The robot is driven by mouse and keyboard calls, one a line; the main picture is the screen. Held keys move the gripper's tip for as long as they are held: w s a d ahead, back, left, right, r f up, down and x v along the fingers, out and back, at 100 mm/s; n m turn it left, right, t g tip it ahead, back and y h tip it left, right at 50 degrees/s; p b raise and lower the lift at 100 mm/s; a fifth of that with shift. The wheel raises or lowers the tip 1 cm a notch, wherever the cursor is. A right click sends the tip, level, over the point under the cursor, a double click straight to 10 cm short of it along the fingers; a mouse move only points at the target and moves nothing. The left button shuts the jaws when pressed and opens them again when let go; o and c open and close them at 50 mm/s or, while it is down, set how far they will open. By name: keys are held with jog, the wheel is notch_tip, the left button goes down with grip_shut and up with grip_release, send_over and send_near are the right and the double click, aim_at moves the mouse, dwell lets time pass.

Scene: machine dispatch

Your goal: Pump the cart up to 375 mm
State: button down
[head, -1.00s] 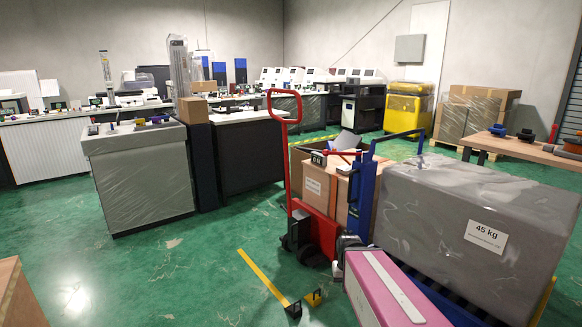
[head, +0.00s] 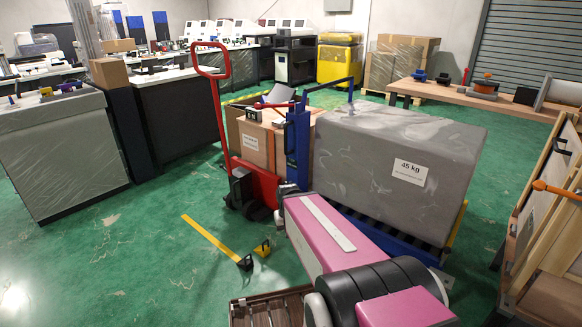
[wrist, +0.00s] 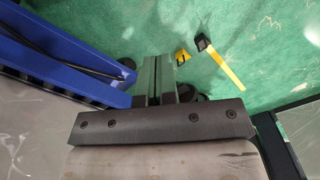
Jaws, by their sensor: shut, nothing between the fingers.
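The cart (head: 297,140) has a blue upright and a blue handle bar, and carries a large grey wrapped load (head: 390,150) labelled 45 kg on its low blue deck. A red lever (head: 275,104) and a small dark box with a display (head: 252,114) show near the top of the upright; the reading is too small to tell. My gripper (wrist: 157,78) is shut and empty, pointing down toward the green floor beside a blue beam (wrist: 60,45) of the cart. In the head view my pink arm hides most of the gripper and the cart's base. No pedal is clearly visible.
A red pallet truck (head: 213,95) with cardboard boxes (head: 262,135) stands close behind the cart. Small yellow and black pieces (head: 262,249) and a yellow floor stripe (head: 208,237) lie left. A workbench (head: 440,95) and wooden frames (head: 550,190) stand right.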

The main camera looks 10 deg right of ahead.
jog(key=w+d+r+n+t+y, duration=0.2)
jog(key=w+r+t+y, duration=0.2)
jog(key=w+r, duration=1.5)
jog(key=w+d+r+n+t+y, duration=0.1)
jog(key=w+r, duration=0.2)
jog(key=r, duration=0.7)
jog(key=w+d+r+n+t+y, duration=0.1)
jog(key=w+r, duration=0.3)
jog(key=r, duration=0.6)
jog(key=w+d+r+n+t+y, duration=0.1)
jog(key=w+d+r+t+y, duration=0.1)
jog(key=r, duration=0.8)
jog(key=shift+w+d+r+n, duration=0.15)
jog(key=shift+w+d+n, duration=0.35)
jog(key=shift+w, duration=0.6)
